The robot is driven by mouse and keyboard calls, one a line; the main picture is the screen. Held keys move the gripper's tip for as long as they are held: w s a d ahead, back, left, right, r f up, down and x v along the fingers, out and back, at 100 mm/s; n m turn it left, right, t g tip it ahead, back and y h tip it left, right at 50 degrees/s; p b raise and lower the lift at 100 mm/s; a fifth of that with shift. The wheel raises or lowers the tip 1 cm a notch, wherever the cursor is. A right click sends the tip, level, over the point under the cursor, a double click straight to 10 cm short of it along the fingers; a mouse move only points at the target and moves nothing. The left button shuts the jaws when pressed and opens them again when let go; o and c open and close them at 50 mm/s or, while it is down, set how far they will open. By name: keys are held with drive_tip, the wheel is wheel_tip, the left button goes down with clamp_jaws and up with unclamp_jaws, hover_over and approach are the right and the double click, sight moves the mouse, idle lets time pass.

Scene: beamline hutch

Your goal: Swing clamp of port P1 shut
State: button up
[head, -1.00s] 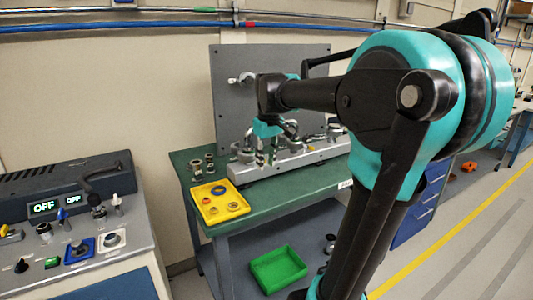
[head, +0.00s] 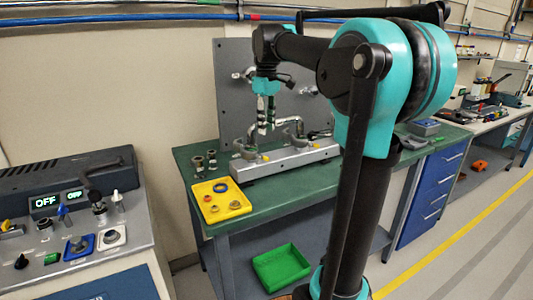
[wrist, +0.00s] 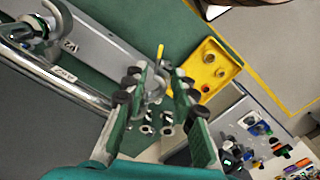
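The grey manifold (head: 300,162) lies on the green bench and carries ports along its top. The left port (head: 246,147) stands near the manifold's left end, with a small yellow part beside it; I cannot read its label. In the wrist view the near port (wrist: 154,92) is partly hidden by a finger, and a yellow handle (wrist: 160,52) sticks up beside it. I cannot tell whether its clamp is open or shut. My gripper (head: 266,125) hangs above the manifold, fingers down. In the wrist view my gripper (wrist: 157,82) has its fingers apart, with nothing held between them.
A yellow tray (head: 233,212) with rings lies left of the manifold, beside small upright fittings (head: 198,162). A bent steel pipe (wrist: 55,72) runs close to the fingers. A grey panel (head: 232,90) stands behind. A green bin (head: 280,266) sits below the bench.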

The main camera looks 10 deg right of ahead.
sight(252, 156)
wheel_tip(252, 156, down, 10)
drive_tip(key=shift+f, duration=0.2)
drive_tip(key=shift+c, duration=0.4)
clamp_jaws()
